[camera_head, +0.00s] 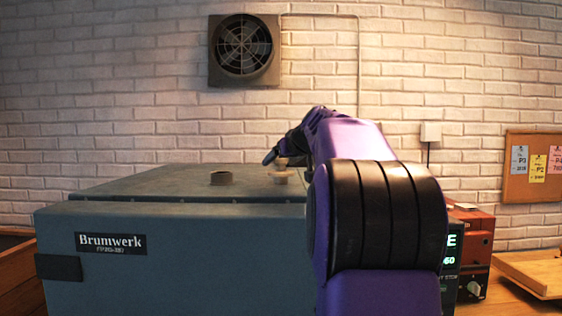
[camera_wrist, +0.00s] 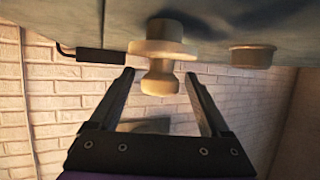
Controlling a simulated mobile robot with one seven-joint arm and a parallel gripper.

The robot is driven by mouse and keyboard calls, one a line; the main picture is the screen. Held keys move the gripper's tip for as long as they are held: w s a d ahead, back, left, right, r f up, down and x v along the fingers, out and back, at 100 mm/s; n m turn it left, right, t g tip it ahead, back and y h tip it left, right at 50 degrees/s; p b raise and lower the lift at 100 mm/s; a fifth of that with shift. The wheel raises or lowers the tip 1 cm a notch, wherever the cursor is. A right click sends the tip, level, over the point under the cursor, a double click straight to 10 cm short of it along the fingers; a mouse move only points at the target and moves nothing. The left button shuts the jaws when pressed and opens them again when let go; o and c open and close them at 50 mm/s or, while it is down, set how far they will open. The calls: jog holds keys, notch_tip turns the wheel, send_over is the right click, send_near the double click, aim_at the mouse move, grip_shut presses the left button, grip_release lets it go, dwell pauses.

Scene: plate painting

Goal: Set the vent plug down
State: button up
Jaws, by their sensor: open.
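The pale tan vent plug (camera_head: 281,176) stands upright on the grey kiln lid (camera_head: 130,186), right of a short tan collar (camera_head: 221,178). In the wrist view the scene appears inverted: the plug (camera_wrist: 161,48) has a wide flange and a rounded knob pointing down the picture. My gripper (camera_wrist: 160,76) is open, its two dark fingers on either side of the knob with visible gaps. The collar (camera_wrist: 252,56) stands apart, right of the plug there. In the head view my gripper (camera_head: 272,157) is small and partly hidden by my arm.
The blue-grey kiln (camera_head: 180,260) fills the left and centre, against a brick wall. A red controller (camera_head: 472,250) stands at right, partly behind my arm. A wooden board (camera_head: 535,272) lies farther right. A dark bar with a cable (camera_wrist: 100,56) is near the plug in the wrist view.

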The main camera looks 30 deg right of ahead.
jog(key=shift+r, duration=0.2)
jog(key=b+v, duration=0.1)
jog(key=v, duration=1.1)
jog(key=shift+a, duration=0.1)
